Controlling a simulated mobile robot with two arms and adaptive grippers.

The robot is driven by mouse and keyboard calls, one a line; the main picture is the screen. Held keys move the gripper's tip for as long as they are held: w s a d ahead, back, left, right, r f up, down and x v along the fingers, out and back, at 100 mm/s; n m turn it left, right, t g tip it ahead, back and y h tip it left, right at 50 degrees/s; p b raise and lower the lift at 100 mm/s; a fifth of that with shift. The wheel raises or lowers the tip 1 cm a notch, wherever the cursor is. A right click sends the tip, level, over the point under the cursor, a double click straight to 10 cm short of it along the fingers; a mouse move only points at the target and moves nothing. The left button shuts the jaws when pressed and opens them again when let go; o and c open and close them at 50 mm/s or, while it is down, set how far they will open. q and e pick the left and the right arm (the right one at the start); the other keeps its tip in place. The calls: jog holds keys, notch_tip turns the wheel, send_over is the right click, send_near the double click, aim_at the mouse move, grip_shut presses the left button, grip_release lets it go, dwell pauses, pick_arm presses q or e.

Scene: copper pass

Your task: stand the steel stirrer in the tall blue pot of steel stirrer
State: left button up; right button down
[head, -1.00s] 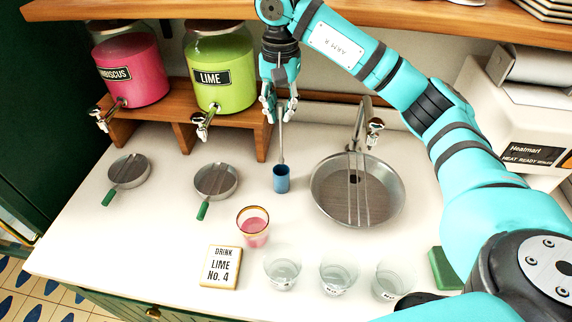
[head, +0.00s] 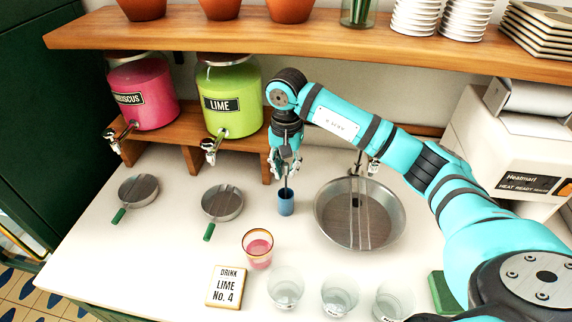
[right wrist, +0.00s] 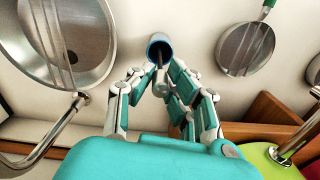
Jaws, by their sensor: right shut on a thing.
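The tall blue pot (head: 286,205) stands upright on the white counter, left of the round steel sink; its mouth also shows in the right wrist view (right wrist: 160,45). My right gripper (head: 286,170) is above the pot, fingers pointing down, shut on the steel stirrer (head: 287,186). The stirrer is upright, its lower end at or inside the pot's mouth. In the right wrist view the stirrer (right wrist: 160,82) runs between the fingers toward the pot opening. How deep its tip reaches is hidden. My left gripper is out of view.
The sink (head: 330,215) with bars and a tap lies right of the pot. A glass with pink drink (head: 258,250), empty glasses (head: 285,288) and a sign (head: 226,287) are in front. Two strainers (head: 222,203) are left. Drink dispensers (head: 229,98) and a shelf (head: 300,45) are behind.

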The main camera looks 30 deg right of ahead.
jog(key=shift+f+b, duration=0.25)
jog(key=shift+b, duration=0.05)
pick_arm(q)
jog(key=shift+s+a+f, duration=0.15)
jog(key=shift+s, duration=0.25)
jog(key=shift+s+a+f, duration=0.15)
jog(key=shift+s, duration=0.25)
pick_arm(e)
jog(key=c, duration=1.3)
grip_release()
jog(key=shift+r, duration=0.1)
jog(key=shift+r+p, duration=0.25)
jog(key=shift+p, duration=0.1)
jog(key=shift+r+b, duration=0.2)
jog(key=shift+b, duration=0.1)
notch_tip(320, 180, up, 7)
jog(key=b, duration=0.3)
jog(key=shift+f, duration=0.1)
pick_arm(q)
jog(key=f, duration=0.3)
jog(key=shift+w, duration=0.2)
pick_arm(e)
notch_tip(320, 180, up, 5)
jog(key=shift+f, duration=0.15)
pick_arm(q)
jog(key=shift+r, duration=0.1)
